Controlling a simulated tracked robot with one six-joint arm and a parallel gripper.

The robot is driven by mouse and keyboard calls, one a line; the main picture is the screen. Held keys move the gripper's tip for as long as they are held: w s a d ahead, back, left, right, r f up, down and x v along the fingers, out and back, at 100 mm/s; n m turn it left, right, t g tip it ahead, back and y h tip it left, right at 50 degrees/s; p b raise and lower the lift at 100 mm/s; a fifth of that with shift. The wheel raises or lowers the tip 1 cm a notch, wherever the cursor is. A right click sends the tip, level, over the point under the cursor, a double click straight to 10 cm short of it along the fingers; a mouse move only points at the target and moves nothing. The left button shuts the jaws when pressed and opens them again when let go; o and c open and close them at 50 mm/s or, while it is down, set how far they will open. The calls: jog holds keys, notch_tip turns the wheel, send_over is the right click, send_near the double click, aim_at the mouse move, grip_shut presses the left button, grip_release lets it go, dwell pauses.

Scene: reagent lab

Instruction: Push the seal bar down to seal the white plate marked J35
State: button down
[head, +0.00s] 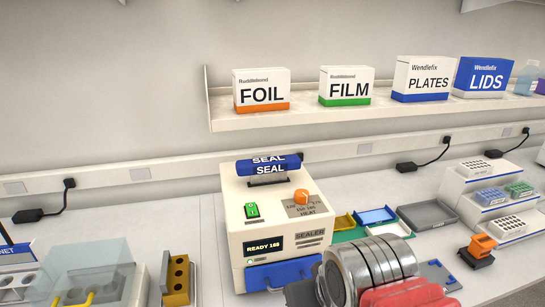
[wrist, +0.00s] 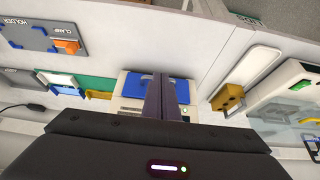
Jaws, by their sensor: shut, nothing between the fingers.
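The sealer (head: 240,226) is a cream box on the bench in the head view, with a display reading "READY 165". Its blue seal bar (head: 268,167), marked SEAL, lies across the top at the back, raised above the body. A blue tray (head: 282,274) shows at its front. I cannot make out a white plate marked J35 in either view. My gripper (wrist: 167,82) is shut and empty in the wrist view. Its fingers overlap the sealer (wrist: 130,104) in that view, apart from it as far as I can tell. In the head view my arm hides the gripper's fingertips.
A yellow block (head: 177,280) and a clear-covered unit (head: 95,270) stand left of the sealer. Coloured trays (head: 376,215), white racks (head: 488,188) and an orange clamp (head: 479,247) stand to the right. A shelf (head: 300,116) with boxes hangs above. Bench behind the yellow block is clear.

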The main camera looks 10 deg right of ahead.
jog(key=w+r+t, duration=0.9)
jog(key=w+r, duration=1.1)
jog(key=shift+a+r+t, duration=0.25)
jog(key=shift+r+t, duration=0.05)
jog(key=shift+r, duration=0.1)
jog(key=shift+w, duration=0.15)
send_over(269, 165)
notch_tip(269, 165, down, 3)
jog(key=f, duration=0.3)
jog(key=shift+s+d, duration=0.2)
jog(key=shift+s, duration=0.15)
jog(key=shift+f, duration=0.3)
